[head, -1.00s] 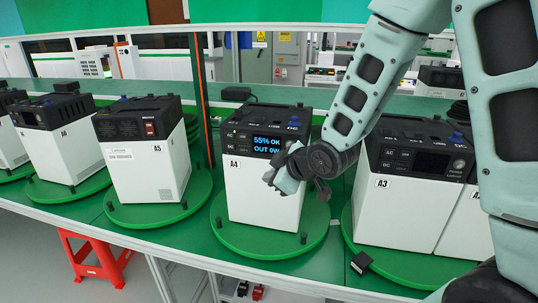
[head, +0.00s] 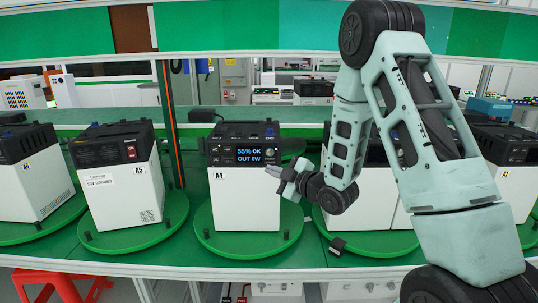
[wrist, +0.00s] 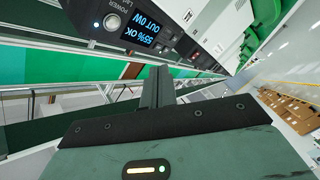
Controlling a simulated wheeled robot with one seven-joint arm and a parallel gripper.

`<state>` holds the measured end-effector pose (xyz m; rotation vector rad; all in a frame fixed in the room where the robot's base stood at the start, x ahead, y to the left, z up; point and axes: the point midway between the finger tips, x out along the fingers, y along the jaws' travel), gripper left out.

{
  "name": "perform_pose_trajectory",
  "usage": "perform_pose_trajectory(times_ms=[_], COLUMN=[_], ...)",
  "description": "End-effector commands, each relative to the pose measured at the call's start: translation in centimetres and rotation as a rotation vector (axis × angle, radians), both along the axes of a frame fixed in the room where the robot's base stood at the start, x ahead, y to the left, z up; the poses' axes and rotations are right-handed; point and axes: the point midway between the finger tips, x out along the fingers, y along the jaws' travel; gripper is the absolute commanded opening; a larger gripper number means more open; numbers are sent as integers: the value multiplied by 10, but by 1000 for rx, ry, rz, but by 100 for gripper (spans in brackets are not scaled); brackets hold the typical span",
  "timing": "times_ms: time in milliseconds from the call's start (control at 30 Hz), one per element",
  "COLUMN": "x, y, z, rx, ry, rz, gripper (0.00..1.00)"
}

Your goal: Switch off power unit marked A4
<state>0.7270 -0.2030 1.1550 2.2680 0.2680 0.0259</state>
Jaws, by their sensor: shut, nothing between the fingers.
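The unit marked A4 (head: 245,205) stands upright on a green turntable, a white box with a black top panel. Its lit display (head: 249,155) reads "55% OK OUT 0W". In the wrist view the display (wrist: 142,30) appears rotated, with a round silver button (wrist: 113,21) labelled POWER beside it and a small lit dot near that. My gripper (head: 281,178) is shut and empty, in front of A4's right side, below the display's level. In the wrist view the shut fingers (wrist: 158,88) lie below the display, apart from the button. I cannot tell whether they touch the casing.
Unit A5 (head: 122,195), with a red switch, stands on its turntable to the left. Units right of A4 are partly hidden behind my arm. A black block (head: 337,245) sits at the right turntable's edge. A red stool (head: 62,284) is below the bench.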

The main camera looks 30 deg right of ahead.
Motion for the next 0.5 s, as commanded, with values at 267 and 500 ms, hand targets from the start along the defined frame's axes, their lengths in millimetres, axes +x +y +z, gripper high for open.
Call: perform_pose_trajectory(times_ms=[267, 500], x=[13, 41], y=[-9, -27], z=[3, 3], rx=[1, 0], ry=[0, 0], rz=[0, 0], gripper=[0, 0])
